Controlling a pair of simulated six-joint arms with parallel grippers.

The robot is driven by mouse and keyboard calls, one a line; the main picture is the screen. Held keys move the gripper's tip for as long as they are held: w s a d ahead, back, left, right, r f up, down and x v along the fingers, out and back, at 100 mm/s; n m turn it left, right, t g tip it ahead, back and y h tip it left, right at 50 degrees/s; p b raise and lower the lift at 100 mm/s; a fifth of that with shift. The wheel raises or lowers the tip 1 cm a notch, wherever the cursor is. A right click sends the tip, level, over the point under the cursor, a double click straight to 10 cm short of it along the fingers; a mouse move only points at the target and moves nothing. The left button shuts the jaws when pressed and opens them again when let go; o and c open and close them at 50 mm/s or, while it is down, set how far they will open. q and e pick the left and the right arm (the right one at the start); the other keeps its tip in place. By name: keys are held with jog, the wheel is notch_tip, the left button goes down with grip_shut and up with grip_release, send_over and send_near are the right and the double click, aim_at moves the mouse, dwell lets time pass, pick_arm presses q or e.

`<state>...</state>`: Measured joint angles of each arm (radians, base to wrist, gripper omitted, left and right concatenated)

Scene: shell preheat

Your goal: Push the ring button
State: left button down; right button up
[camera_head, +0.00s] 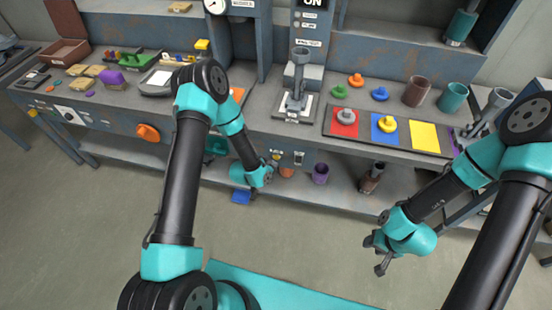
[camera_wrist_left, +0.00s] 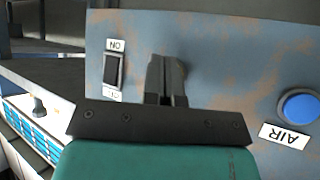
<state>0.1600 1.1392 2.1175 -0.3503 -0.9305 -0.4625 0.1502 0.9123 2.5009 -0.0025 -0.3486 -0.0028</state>
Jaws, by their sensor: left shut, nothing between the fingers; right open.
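I cannot make out a button marked as the ring button. A dark post panel (camera_head: 312,30) at the back of the bench carries an ON sign and small labels, one of which may read "RING TEST". My left gripper (camera_head: 273,166) is low at the bench's front. In the left wrist view its fingers (camera_wrist_left: 167,80) are shut and empty, pointing at a worn blue-grey panel (camera_wrist_left: 225,60). They sit between a black rocker switch (camera_wrist_left: 113,70) and a blue button (camera_wrist_left: 299,106) labelled AIR. Whether they touch the panel is unclear. My right gripper (camera_head: 380,260) is open and empty over the floor.
A grey stand (camera_head: 297,99) stands below the post. A mat with red, blue and yellow (camera_head: 424,136) squares lies to its right, near two cups (camera_head: 417,91).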

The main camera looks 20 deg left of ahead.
pick_arm(q)
jog(key=shift+w, duration=0.85)
dwell(1.1)
jog(key=shift+s, duration=0.85)
jog(key=shift+s+d, duration=0.1)
jog(key=shift+s, duration=2.4)
jog(key=s+a+r+n+g, duration=0.1)
jog(key=s+n+g, duration=0.1)
jog(key=s, duration=0.4)
jog(key=s+a+r+n+g, duration=0.1)
jog(key=s+n+g, duration=0.2)
jog(key=s, duration=0.3)
jog(key=s+r+n+g+y, duration=0.1)
jog(key=s+r+n+g, duration=0.1)
jog(key=s, duration=0.5)
jog(key=shift+a+g, duration=0.4)
jog(key=shift+g, duration=0.5)
